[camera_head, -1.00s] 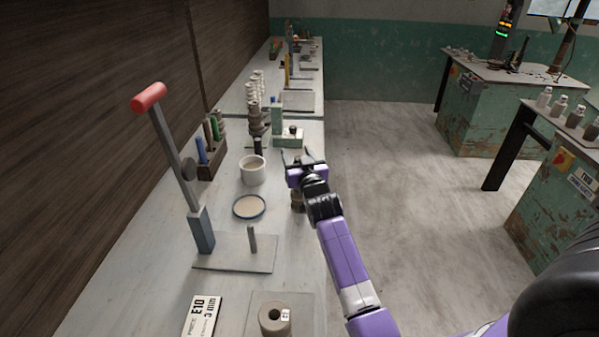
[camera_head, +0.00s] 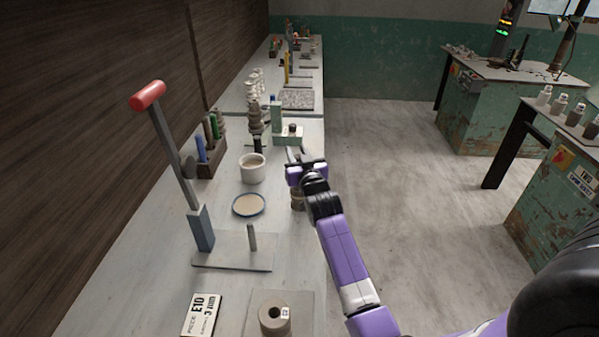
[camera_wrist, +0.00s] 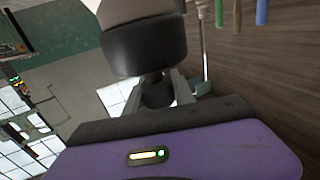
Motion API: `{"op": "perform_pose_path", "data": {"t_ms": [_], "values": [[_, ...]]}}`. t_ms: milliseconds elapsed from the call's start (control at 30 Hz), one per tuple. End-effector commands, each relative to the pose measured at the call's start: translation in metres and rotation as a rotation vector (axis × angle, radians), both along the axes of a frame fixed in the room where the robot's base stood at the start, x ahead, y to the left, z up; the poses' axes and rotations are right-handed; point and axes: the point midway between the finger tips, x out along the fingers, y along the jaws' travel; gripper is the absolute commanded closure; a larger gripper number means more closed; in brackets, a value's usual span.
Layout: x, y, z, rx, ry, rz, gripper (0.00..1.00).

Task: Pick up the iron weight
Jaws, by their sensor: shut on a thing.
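My gripper (camera_head: 300,151) is over the right edge of the near bench, its fingers pointing away from the head camera. The wrist view shows the fingers (camera_wrist: 156,92) shut on the narrow dark neck of the iron weight (camera_wrist: 143,48). The weight's wide dark round body lies above the neck in that view, with a paler part at the top edge. In the head view I cannot make out the weight for certain behind my gripper. Whether it touches the bench is not clear.
A brown ringed piece (camera_head: 298,199) shows just below my gripper. A white pot (camera_head: 252,168), a blue-rimmed dish (camera_head: 248,205) and a red-handled lever press (camera_head: 202,230) stand to the left.

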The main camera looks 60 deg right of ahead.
Motion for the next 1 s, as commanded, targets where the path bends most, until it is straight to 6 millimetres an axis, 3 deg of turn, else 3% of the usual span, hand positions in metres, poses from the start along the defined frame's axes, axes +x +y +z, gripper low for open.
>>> {"op": "perform_pose_path", "data": {"t_ms": [1000], "values": [[0.0006,-0.0002,0.0062,-0.007,-0.007,0.0,1.0]]}}
